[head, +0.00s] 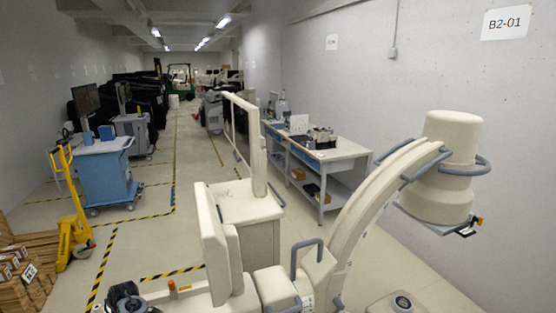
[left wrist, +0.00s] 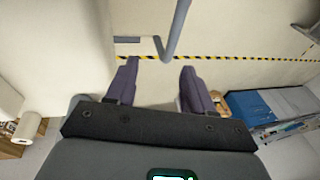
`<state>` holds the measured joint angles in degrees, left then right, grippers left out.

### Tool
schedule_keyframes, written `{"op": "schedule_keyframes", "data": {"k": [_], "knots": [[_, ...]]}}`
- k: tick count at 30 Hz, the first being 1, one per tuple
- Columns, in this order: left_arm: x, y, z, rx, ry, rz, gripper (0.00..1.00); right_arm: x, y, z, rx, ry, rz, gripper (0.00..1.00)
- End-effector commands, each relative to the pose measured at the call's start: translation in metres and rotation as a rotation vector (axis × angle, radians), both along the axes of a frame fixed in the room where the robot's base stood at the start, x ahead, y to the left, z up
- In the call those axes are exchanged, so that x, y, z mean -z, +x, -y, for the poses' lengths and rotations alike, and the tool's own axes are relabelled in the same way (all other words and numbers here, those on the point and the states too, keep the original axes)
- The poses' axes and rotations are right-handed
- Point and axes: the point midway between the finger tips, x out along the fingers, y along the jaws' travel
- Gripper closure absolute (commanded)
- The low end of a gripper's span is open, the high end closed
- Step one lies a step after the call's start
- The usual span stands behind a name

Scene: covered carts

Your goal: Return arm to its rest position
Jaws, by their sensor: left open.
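My left gripper (left wrist: 159,68) shows in the left wrist view, its two dark purple fingers spread apart with nothing between the pads. A blue-grey bar handle (left wrist: 178,30) on a cream surface lies just beyond the fingertips; I cannot tell whether it touches them. In the head view, a large cream machine with a curved arm (head: 372,200) fills the lower right. Its thick cylindrical head (head: 450,145) is at the arm's upper end, ringed by blue-grey handles. A dark mechanism shows at the bottom left edge, but I cannot tell what it is. My right gripper is not seen.
A cream monitor cart (head: 245,215) stands at the centre. A workbench (head: 335,152) lines the right wall. A blue cart (head: 105,175), a yellow pallet jack (head: 70,215) and stacked boxes (head: 28,270) stand left. The striped aisle (head: 190,160) is clear.

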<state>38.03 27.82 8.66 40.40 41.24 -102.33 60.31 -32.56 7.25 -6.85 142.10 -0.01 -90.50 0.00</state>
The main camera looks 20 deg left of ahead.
Motion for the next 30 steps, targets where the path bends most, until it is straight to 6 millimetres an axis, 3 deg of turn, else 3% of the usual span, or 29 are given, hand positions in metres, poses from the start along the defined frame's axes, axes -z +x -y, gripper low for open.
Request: {"op": "schedule_keyframes", "data": {"k": [3, 9, 12, 16, 20, 24, 27, 30], "knots": [[0.044, -0.042, 0.024, 0.078, 0.007, -0.093, 0.48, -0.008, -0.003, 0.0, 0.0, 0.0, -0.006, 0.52], [0.103, -0.117, 0.081, 0.336, -0.005, -0.194, 0.48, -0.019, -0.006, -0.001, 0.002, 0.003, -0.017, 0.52], [0.12, -0.153, 0.12, 0.52, -0.044, -0.215, 0.48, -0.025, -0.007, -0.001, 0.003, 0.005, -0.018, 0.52], [0.126, -0.197, 0.181, 0.806, -0.123, -0.2, 0.48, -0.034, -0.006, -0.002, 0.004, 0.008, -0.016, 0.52], [0.107, -0.231, 0.247, 1.122, -0.212, -0.133, 0.48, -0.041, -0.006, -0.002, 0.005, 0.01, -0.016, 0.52], [0.061, -0.245, 0.311, 1.463, -0.272, -0.001, 0.48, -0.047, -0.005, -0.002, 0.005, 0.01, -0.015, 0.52], [0.016, -0.237, 0.348, 1.701, -0.26, 0.117, 0.48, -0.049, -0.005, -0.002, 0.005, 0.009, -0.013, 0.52], [-0.033, -0.215, 0.372, 1.924, -0.185, 0.234, 0.48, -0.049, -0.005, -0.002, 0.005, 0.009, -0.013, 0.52]]}}
